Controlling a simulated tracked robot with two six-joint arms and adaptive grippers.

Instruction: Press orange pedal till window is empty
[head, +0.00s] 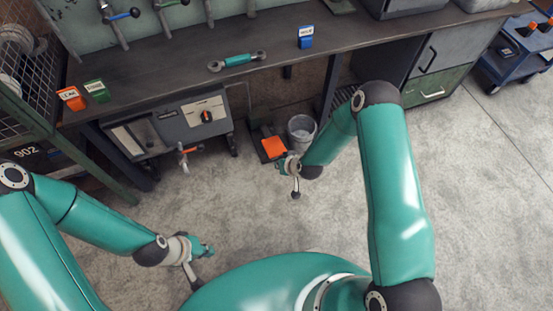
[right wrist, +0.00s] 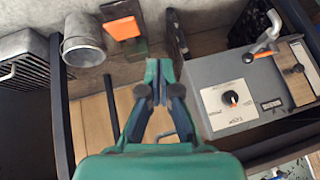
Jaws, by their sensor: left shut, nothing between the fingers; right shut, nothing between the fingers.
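The orange pedal (head: 273,147) sits on a dark base on the floor, in front of the workbench. It also shows near the top left of the right wrist view (right wrist: 121,28). My right gripper (head: 284,165) is shut and empty, close to the pedal's near right side in the head view; contact cannot be told. In the right wrist view its closed fingertips (right wrist: 158,70) point towards the pedal's side. A grey machine (head: 207,118) under the bench has a pale window-like panel (head: 132,139); its contents cannot be made out. My left gripper (head: 207,250) is shut and empty above open floor.
A grey bucket (head: 301,130) stands right beside the pedal. A tap (head: 184,157) sticks out from the machine's front. The workbench (head: 175,85) overhangs behind, with a teal wrench-like tool (head: 238,60) on it. The floor in front is clear.

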